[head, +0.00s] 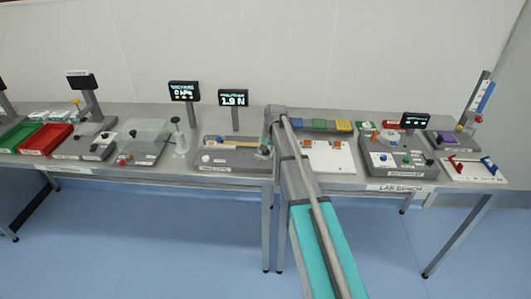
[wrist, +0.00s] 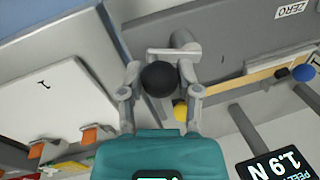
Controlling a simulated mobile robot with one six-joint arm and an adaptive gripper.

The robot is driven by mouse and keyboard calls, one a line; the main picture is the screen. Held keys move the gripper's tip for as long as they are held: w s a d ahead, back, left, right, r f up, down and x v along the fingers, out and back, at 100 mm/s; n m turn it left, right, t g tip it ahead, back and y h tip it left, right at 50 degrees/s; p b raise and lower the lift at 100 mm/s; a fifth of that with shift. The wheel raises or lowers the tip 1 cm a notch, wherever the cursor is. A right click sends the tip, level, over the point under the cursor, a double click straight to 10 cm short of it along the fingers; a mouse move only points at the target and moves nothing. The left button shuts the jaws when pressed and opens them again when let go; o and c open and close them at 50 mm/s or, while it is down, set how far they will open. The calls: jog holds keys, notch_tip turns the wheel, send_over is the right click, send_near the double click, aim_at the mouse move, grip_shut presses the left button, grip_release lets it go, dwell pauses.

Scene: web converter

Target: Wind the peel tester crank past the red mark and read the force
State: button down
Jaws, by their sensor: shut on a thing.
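The peel tester (head: 228,166) is a grey box on the bench, left of my arm in the head view. Its display (head: 233,99) reads 1.9 N; it also shows upside down in the wrist view (wrist: 280,165). In the wrist view my gripper (wrist: 160,68) is shut around the black ball knob of the crank, with a finger on each side. The grey crank arm (wrist: 160,51) runs behind the knob to a hub (wrist: 184,42) at the tester's end. I see no red mark. In the head view my arm hides the crank.
A white board with orange clips (head: 330,157) lies close to the right of my arm. A grey control box (head: 400,160) stands further right. A clear-covered device (head: 142,140) and a white post (head: 180,140) stand left of the tester.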

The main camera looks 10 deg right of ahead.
jog(key=shift+c, duration=1.5)
grip_release()
